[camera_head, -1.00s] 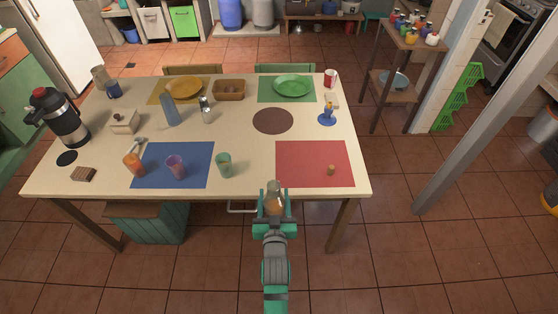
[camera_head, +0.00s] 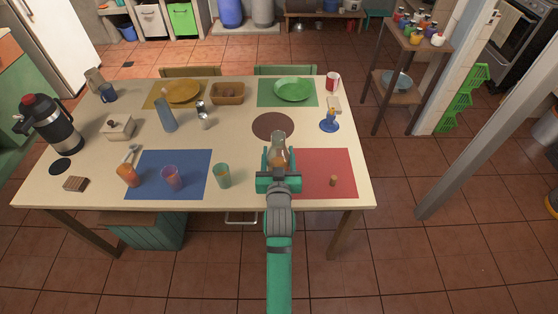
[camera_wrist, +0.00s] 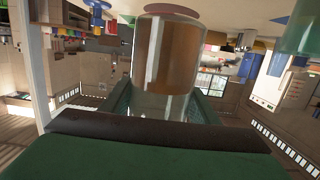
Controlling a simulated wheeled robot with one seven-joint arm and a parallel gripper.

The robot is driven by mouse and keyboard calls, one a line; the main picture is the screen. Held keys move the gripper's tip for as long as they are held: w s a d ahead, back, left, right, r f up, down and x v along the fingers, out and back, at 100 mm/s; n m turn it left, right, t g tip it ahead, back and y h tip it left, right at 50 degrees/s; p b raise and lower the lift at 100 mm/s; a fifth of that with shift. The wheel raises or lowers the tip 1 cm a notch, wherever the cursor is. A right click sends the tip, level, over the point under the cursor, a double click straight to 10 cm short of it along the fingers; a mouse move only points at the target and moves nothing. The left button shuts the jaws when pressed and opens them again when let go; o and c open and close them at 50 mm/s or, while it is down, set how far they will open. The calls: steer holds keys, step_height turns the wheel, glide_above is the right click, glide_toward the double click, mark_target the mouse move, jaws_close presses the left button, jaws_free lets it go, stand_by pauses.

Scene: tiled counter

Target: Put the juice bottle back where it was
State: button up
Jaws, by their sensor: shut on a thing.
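The juice bottle (camera_head: 278,154), clear glass with amber juice inside, is held in my gripper (camera_head: 278,160). It shows large in the wrist view (camera_wrist: 165,55), between the fingers. My gripper is shut on it, over the table's near side at the left edge of the red placemat (camera_head: 327,163). The bottle looks roughly upright in the head view. Its base is hidden by the gripper, so I cannot tell its height above the table. A round brown mat (camera_head: 273,127) lies just beyond it. A small cork-like piece (camera_head: 333,181) lies on the red placemat.
A green cup (camera_head: 222,175) stands close left of my gripper. A purple cup (camera_head: 172,178) is on the blue placemat (camera_head: 195,165), with an orange cup (camera_head: 127,175) at its left edge. A blue stand (camera_head: 329,125) is at the right. The red placemat is mostly clear.

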steer(key=shift+w+d+f, duration=0.1)
steer(key=shift+w+f, duration=0.7)
steer(key=shift+f, duration=0.65)
steer(key=shift+w+f, duration=0.8)
steer(key=shift+f, duration=0.65)
steer(key=shift+w+d+f, duration=0.1)
steer(key=shift+w+f, duration=0.7)
steer(key=shift+f, duration=0.65)
steer(key=shift+f, duration=0.1)
steer(key=o, duration=1.5)
steer(key=shift+f, duration=0.1)
steer(key=shift+c, duration=0.2)
